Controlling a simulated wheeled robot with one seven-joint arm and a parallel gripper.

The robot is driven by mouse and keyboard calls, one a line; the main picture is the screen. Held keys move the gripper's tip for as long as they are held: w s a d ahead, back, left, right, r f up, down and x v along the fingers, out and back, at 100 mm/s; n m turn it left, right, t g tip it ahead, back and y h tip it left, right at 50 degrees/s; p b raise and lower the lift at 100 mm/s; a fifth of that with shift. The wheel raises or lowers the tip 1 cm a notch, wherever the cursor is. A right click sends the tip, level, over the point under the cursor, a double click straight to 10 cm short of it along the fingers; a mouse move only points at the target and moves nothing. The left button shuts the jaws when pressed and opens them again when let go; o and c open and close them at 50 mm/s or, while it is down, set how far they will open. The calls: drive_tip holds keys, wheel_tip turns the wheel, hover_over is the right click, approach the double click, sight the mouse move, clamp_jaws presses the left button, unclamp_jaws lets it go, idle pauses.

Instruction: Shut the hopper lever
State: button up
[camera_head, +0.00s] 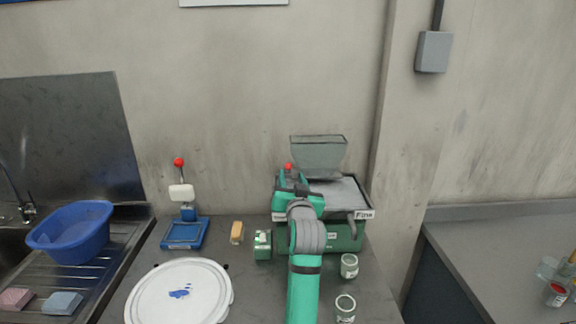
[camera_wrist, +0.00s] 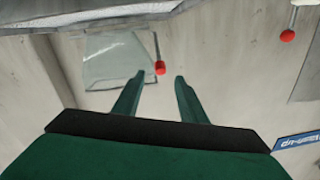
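The hopper (camera_head: 318,152) is a grey, see-through funnel on top of the green mill (camera_head: 345,235). The hopper lever's red knob (camera_head: 288,166) shows just left of it, directly beyond my gripper (camera_head: 290,178). In the wrist view, the hopper (camera_wrist: 112,58) is at upper left and the lever's red knob (camera_wrist: 160,68) hangs on a thin rod. My gripper (camera_wrist: 157,80) is open and empty there. The knob appears in line with the gap between the fingertips; whether it is between them or beyond them I cannot tell. My arm hides part of the mill.
A blue-based press with a red knob (camera_head: 179,161) stands left; its knob likely also shows in the wrist view (camera_wrist: 288,35). A white lid (camera_head: 215,300), small cans (camera_head: 349,266) and a brush (camera_head: 237,233) lie on the bench. A blue basin (camera_head: 70,235) sits far left.

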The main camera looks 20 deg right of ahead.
sight(287, 168)
drive_tip(key=x, duration=0.7)
drive_tip(key=shift+w+a, duration=0.15)
drive_tip(key=shift+a, duration=0.25)
drive_tip(key=shift+w+d, duration=0.15)
drive_tip(key=shift+w, duration=0.2)
drive_tip(key=shift+w+d, duration=0.3)
drive_tip(key=shift+d, duration=0.3)
drive_tip(key=shift+a, duration=0.1)
drive_tip(key=shift+c, duration=0.7)
drive_tip(key=shift+a, duration=0.1)
clamp_jaws()
drive_tip(key=shift+w+r, duration=0.1)
drive_tip(key=shift+w, duration=0.05)
